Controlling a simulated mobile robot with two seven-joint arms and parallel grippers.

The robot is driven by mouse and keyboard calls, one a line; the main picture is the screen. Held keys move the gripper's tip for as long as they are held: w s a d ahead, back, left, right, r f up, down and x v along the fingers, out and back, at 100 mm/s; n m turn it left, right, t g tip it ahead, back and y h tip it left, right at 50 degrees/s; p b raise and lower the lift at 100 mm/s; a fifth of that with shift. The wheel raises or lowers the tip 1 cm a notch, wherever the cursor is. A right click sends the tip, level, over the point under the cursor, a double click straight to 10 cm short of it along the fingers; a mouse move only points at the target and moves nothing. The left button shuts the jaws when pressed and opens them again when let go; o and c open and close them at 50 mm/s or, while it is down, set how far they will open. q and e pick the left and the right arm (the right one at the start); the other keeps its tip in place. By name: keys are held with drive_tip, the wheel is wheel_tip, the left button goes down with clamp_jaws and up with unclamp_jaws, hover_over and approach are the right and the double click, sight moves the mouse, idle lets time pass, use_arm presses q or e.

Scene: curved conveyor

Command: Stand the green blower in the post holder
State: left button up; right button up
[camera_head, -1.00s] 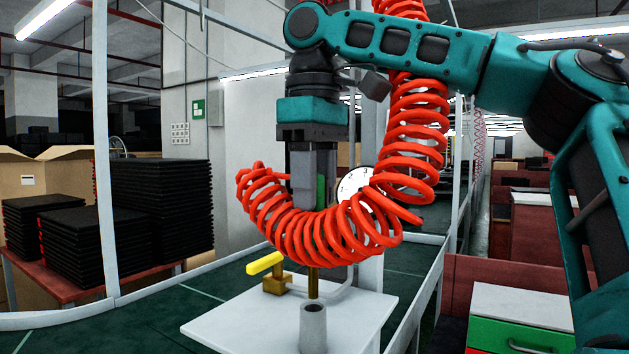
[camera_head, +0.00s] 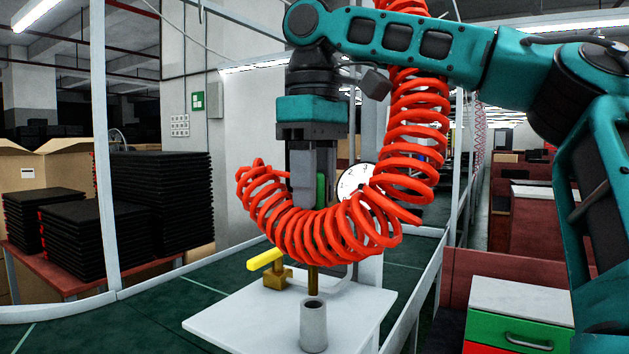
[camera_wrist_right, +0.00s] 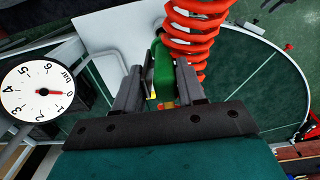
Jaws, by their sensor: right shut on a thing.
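My right gripper (camera_head: 312,190) points straight down and is shut on the green blower (camera_head: 321,188). In the right wrist view the green blower (camera_wrist_right: 163,70) sits between the two fingers. Its brass nozzle (camera_head: 312,280) points down below the red coil hose. The post holder (camera_head: 313,325) is a grey open-topped cylinder on the white shelf (camera_head: 240,318). The nozzle's lower end appears just above or behind the holder's mouth; I cannot tell whether it is inside. The coil hides much of the blower. My left gripper is not in view.
The red coil hose (camera_head: 410,150) hangs around the blower and my right gripper. A valve with a yellow handle (camera_head: 265,260) stands at the shelf's back. A pressure gauge (camera_head: 352,182) is behind. White rails and a green-drawer cabinet (camera_head: 510,335) lie to the right.

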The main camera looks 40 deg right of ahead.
sight(315, 237)
drive_tip(key=shift+f+b, duration=0.45)
drive_tip(key=shift+f, duration=3.05)
drive_tip(key=o, duration=0.9)
wheel_tip(315, 237, up, 13)
drive_tip(key=shift+f+p, duration=0.1)
drive_tip(key=shift+p, duration=0.5)
drive_tip(key=shift+a, duration=0.1)
